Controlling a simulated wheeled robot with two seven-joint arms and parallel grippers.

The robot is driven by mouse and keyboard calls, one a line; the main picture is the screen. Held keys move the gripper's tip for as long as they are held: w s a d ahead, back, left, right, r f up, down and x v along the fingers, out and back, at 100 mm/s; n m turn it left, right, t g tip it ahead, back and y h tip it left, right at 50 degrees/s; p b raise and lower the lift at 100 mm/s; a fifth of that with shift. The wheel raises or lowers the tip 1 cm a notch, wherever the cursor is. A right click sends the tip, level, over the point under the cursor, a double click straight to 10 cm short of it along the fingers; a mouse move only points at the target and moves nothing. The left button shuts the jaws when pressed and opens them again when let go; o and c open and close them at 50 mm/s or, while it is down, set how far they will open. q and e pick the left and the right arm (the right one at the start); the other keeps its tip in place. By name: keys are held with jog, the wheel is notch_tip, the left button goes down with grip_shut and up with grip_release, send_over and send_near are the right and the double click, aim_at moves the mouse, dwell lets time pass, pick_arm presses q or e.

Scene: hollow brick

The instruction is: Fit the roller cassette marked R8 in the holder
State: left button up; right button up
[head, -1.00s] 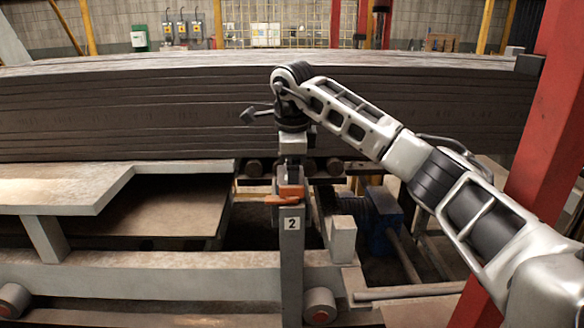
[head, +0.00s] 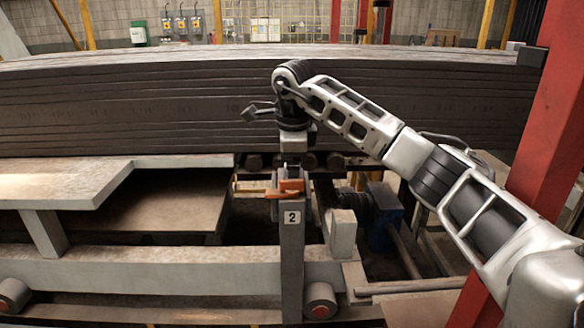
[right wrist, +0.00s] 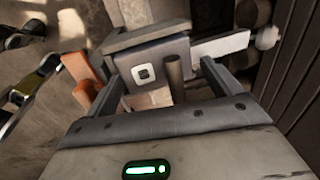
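No roller cassette and no R8 mark can be made out in either view. A grey upright post (head: 292,255) carries a label "2" and an orange part (head: 291,187) at its top. My right gripper (head: 292,172) points down just over this post top. In the right wrist view my right gripper's (right wrist: 158,85) two dark fingers stand apart, with a grey block (right wrist: 150,65) bearing a small white square mark and a short dark peg (right wrist: 174,72) between or beyond them. Contact cannot be told. The orange part (right wrist: 82,72) lies beside the left finger. My left gripper is out of view.
A stack of long dark slabs (head: 150,115) stands behind. A pale shelf (head: 65,185) and a lower beam (head: 150,277) lie left. A red column (head: 545,130) stands close to my right arm. A blue motor-like unit (head: 385,210) is right of the post.

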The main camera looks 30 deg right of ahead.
jog(key=shift+s+a+f, duration=0.2)
jog(key=shift+s+f, duration=0.05)
jog(key=shift+f, duration=0.25)
jog(key=v, duration=0.4)
jog(key=shift+w+d+r+b, duration=0.1)
jog(key=shift+w+r+b, duration=0.2)
jog(key=shift+b, duration=0.1)
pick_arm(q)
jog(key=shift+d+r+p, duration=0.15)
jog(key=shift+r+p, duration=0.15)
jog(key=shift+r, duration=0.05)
pick_arm(e)
jog(key=d+v, duration=0.1)
jog(key=v, duration=0.7)
jog(key=shift+s+a+r, duration=0.15)
jog(key=shift+a, duration=0.3)
